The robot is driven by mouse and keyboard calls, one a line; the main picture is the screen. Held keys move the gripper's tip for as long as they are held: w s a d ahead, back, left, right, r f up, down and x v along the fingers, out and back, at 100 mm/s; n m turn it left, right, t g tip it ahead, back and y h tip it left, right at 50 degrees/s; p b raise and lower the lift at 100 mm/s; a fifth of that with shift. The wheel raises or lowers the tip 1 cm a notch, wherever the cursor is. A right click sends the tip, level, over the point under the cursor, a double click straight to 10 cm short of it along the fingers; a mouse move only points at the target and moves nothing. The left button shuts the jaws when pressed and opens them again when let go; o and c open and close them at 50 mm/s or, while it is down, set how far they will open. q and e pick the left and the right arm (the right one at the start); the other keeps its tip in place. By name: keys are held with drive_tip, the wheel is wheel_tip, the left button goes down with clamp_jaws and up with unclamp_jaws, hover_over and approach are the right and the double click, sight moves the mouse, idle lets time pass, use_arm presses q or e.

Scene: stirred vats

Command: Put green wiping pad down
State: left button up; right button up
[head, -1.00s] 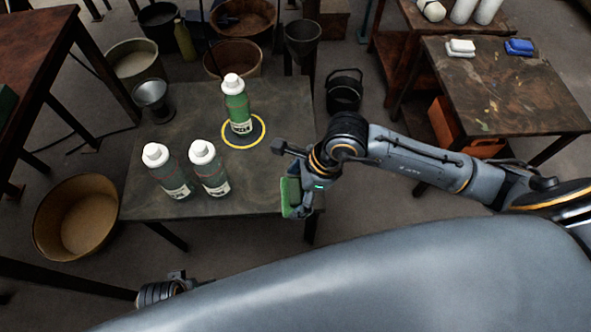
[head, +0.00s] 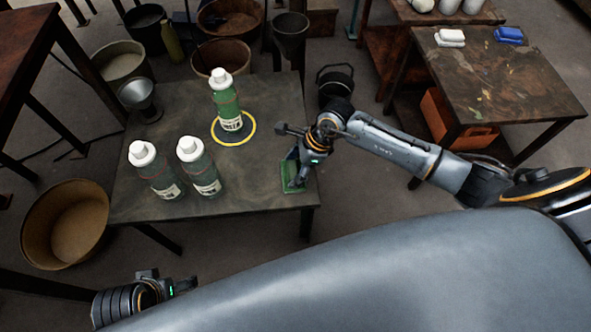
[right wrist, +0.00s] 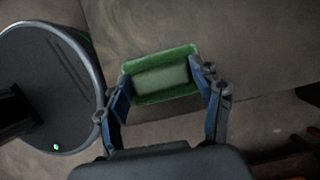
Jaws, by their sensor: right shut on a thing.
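The green wiping pad (head: 290,175) is at the right edge of the dark table (head: 270,105) in the head view. My right gripper (head: 296,172) is shut on it. In the right wrist view the pad (right wrist: 162,75) sits between the two blue-lined fingers of the right gripper (right wrist: 165,98), over the table surface. The pad looks flat and at or very near the tabletop; I cannot tell whether it touches. My left gripper (head: 180,286) shows at the lower left, away from the table, and its jaws are too unclear to judge.
A green bottle (head: 226,100) stands in a yellow ring (head: 234,141). Two more bottles (head: 155,171) (head: 198,166) stand at the table's left front. A metal funnel cup (head: 138,97) is at the left edge. White (head: 450,37) and blue (head: 509,35) pads lie on another table.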

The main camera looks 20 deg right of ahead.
use_arm(q)
drive_tip(key=shift+f, duration=0.1)
use_arm(e)
drive_tip(key=shift+s+d+f, duration=0.15)
drive_tip(key=shift+s+f, duration=0.25)
drive_tip(key=shift+f, duration=0.25)
drive_tip(key=o, duration=2)
drive_tip(key=shift+w+f, duration=0.1)
use_arm(q)
drive_tip(key=shift+w, duration=0.15)
use_arm(e)
drive_tip(key=shift+w, duration=0.1)
drive_tip(key=shift+r, duration=0.2)
drive_tip(key=shift+d+r, duration=0.1)
drive_tip(key=shift+r, duration=0.1)
use_arm(q)
wheel_tip(320, 180, down, 8)
drive_tip(key=p, duration=0.2)
drive_tip(key=shift+r+g, duration=0.25)
drive_tip(key=shift+g, duration=0.05)
use_arm(e)
drive_tip(key=v, duration=1.1)
drive_tip(key=shift+w+r, duration=0.15)
drive_tip(key=shift+r, duration=0.25)
use_arm(q)
drive_tip(key=shift+w+d, duration=0.1)
